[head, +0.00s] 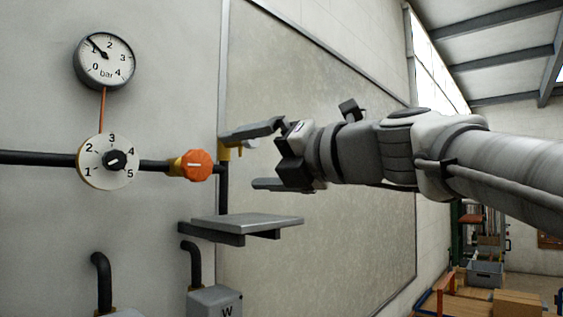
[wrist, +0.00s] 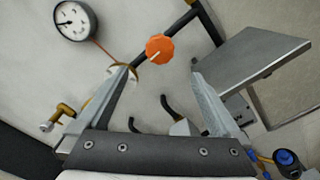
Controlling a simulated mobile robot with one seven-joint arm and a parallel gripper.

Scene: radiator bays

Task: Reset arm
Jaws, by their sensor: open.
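My gripper (head: 243,161) is open and empty, held out from the right in front of the wall. Its two fingers are spread wide in the wrist view (wrist: 160,73). An orange knob (head: 196,165) on the black pipe is left of the fingertips in the head view. In the wrist view the knob (wrist: 159,48) appears between and beyond the fingertips, apart from them. A white dial (head: 98,172) numbered 1 to 5 has a black pointer knob. In the wrist view the left finger partly hides this dial. A round bar gauge (head: 104,61) hangs above it, needle near 1.
A grey shelf (head: 247,222) juts from the wall below my gripper; it shows right of the fingers in the wrist view (wrist: 236,63). A brass fitting (head: 226,151) is near the upper finger. A grey box marked W (head: 215,301) sits lower down. Cardboard boxes (head: 515,304) stand far right.

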